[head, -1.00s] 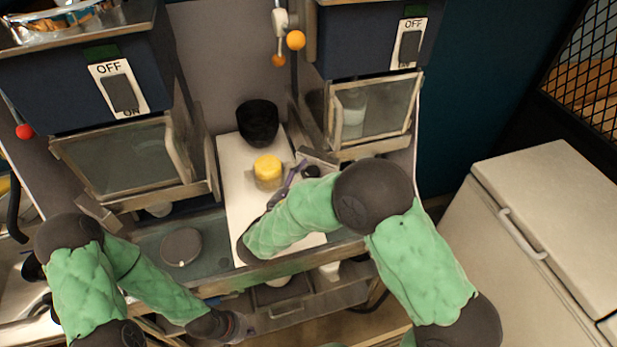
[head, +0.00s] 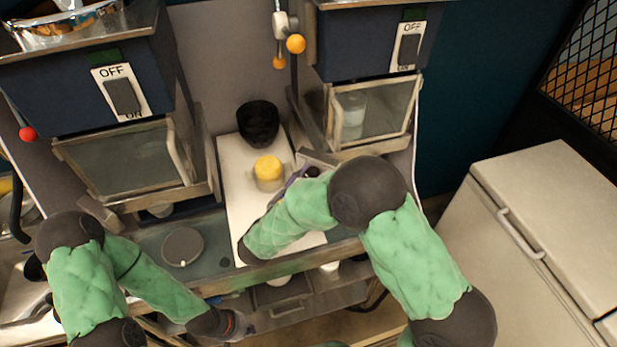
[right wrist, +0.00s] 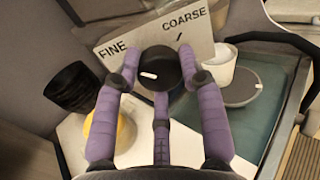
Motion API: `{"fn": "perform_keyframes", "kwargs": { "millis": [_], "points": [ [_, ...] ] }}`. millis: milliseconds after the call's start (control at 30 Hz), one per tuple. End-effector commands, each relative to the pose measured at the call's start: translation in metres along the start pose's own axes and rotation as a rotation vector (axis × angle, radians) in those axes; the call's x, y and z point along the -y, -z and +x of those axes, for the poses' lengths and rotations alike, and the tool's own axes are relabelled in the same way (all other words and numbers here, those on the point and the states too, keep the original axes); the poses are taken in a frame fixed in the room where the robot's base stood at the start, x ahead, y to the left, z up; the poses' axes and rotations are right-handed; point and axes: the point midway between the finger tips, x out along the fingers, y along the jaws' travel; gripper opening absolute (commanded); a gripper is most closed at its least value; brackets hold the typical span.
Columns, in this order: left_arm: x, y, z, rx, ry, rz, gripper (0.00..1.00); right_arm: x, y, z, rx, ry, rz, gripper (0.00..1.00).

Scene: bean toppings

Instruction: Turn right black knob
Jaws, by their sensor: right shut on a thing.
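The right black knob (right wrist: 160,67) is round with a white mark, which lies on its left side, toward the word FINE. It sits on a pale panel (right wrist: 158,33) lettered FINE and COARSE. My right gripper (right wrist: 160,75), with purple fingers, is shut on the knob, a finger at each side and one below. In the head view my right forearm hides most of this gripper; a bit of the knob (head: 312,171) shows beside it. My left gripper (head: 238,326) is low at the left, away from the knob; its fingers are too unclear to read.
A yellow-lidded jar (head: 268,172) and a black cup (head: 258,124) stand on the white board (head: 235,205) left of the right machine. A grey round lid (head: 183,247) lies on the counter. A white chest (head: 545,225) stands at the right.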

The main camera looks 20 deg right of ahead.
Motion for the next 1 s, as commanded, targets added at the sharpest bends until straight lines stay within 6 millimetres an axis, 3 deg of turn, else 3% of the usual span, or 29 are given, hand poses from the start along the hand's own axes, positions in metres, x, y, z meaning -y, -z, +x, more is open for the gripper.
{"fn": "perform_keyframes", "kwargs": {
  "millis": [33, 67, 133, 567, 1000],
  "points": [
    [0.0, 0.0, 0.0, 0.0, 0.0, 0.0, 0.0, 0.0, 0.001, 0.0, -0.002, 0.0, -0.003, 0.08],
    [0.0, 0.0, 0.0, 0.0, 0.0, 0.0, 0.0, 0.0, 0.001, 0.0, -0.002, 0.0, -0.003, 0.46],
    [0.0, 0.0, 0.0, 0.0, 0.0, 0.0, 0.0, 0.0, 0.001, 0.0, -0.002, 0.0, -0.002, 0.65],
    [0.0, 0.0, 0.0, 0.0, 0.0, 0.0, 0.0, -0.001, 0.0, -0.006, 0.0, -0.003, -0.001, 0.65],
    [0.0, 0.0, 0.0, 0.0, 0.0, 0.0, 0.0, -0.002, 0.0, -0.082, 0.002, -0.006, -0.001, 0.65]
  ]
}}
